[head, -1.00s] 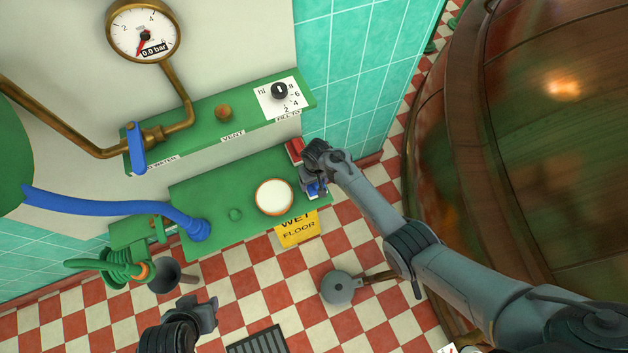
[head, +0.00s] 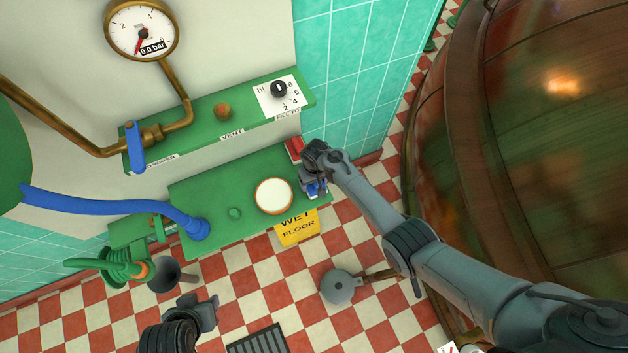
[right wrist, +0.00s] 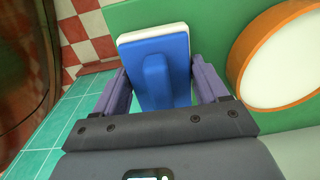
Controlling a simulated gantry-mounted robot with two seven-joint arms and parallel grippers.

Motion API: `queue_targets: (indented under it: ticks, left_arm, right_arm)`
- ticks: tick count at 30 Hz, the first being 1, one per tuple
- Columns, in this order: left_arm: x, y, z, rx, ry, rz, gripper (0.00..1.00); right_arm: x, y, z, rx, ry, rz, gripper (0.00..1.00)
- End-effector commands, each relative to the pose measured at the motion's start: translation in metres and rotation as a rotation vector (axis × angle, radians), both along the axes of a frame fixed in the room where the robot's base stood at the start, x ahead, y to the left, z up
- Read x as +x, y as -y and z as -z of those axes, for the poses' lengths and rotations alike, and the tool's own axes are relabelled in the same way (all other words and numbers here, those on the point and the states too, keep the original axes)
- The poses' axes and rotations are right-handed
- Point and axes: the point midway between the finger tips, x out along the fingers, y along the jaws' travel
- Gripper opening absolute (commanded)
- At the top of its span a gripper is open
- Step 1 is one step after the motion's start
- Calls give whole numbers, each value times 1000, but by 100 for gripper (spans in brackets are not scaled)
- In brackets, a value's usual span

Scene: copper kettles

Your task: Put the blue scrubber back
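The blue scrubber (head: 315,188), with a blue handle and a white pad, is at the right end of the green shelf (head: 205,188). In the head view my right gripper partly hides it. In the right wrist view the scrubber (right wrist: 155,68) lies between the two fingers of my right gripper (right wrist: 160,80). The fingers are spread wide, with gaps beside the handle. Whether the scrubber touches the shelf I cannot tell. My left gripper (head: 208,312) hangs low over the floor, away from the shelf, and its opening is unclear.
A round white-topped item with an orange-brown rim (head: 274,196) stands beside the scrubber. A red item (head: 295,150) is behind my gripper. A blue hose (head: 120,205) runs to the shelf's left end. A copper kettle (head: 540,150) fills the right.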

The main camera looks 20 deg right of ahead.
Motion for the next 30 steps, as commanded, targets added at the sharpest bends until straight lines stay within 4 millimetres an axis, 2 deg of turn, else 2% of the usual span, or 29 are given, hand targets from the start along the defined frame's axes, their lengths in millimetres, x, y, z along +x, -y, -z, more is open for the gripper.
queue_targets:
  ticks: [1,5,14,20,30]
  left_arm:
    - [0,-1,0,2,0,1,43]
    - [0,-2,0,7,0,4,43]
    - [0,-2,-2,8,0,6,43]
    - [0,-1,-15,4,0,3,43]
    - [0,1,-39,-5,0,-4,43]
  right_arm:
    - [0,0,-1,0,1,0,81]
    - [0,0,-1,0,1,-1,100]
    - [0,0,-4,1,1,-1,100]
    - [0,0,-27,1,2,-1,100]
    - [1,2,-84,1,2,-1,100]
